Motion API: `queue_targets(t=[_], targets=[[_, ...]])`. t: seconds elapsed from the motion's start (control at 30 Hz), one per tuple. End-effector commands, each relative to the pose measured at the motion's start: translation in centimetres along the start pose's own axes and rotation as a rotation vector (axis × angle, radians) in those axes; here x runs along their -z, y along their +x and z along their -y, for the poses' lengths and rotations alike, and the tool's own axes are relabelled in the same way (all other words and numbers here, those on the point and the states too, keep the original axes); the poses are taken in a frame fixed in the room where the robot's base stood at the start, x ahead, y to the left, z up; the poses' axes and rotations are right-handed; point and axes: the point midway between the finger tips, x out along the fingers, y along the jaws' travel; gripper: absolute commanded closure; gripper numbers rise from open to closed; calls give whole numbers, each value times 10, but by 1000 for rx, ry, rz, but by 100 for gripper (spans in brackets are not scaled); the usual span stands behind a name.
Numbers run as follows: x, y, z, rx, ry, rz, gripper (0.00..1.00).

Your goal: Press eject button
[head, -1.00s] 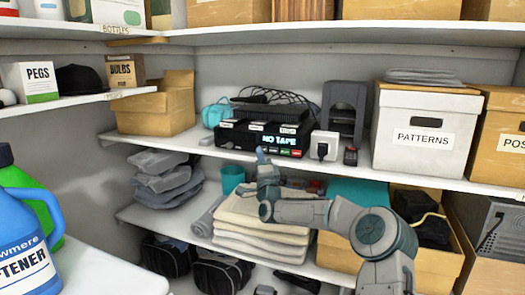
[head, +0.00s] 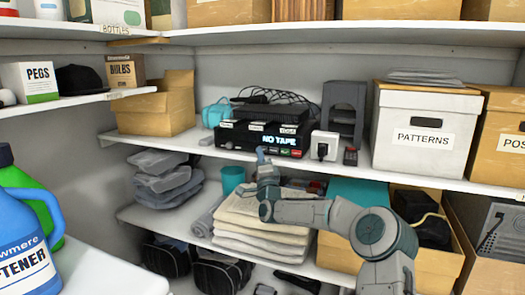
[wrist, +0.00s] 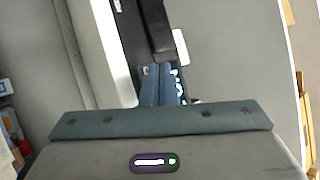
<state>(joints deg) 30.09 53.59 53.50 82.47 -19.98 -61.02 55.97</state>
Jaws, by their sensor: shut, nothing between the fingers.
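The black tape deck (head: 240,141) sits on the middle shelf, its lit display reading "NO TAPE". Small coloured buttons (head: 284,151) line the lower right of its front; their labels are too small to read. My gripper (head: 262,152) is shut and empty, its tips just in front of the lower middle of the deck's front, left of the green and red buttons. The wrist view shows the shut fingers (wrist: 158,72) close to the deck, with part of the lit lettering beside them. The button behind the tips is hidden, and I cannot tell whether they touch.
A white socket box (head: 324,145) and a small dark remote (head: 351,156) stand right of the deck. A white PATTERNS box (head: 418,155) is further right. Folded towels (head: 255,225) lie on the shelf below my gripper. Cables lie on top of the deck.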

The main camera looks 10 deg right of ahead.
Motion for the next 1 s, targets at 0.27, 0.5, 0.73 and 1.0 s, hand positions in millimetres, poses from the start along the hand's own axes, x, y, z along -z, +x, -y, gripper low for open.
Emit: queue_targets(t=[0.27, 0.5, 0.73, 1.0], targets=[[0, 0, 0, 0, 0, 0, 100], [0, 0, 0, 0, 0, 0, 100], [1, 1, -2, 0, 0, 0, 100], [4, 6, -5, 0, -1, 0, 100]])
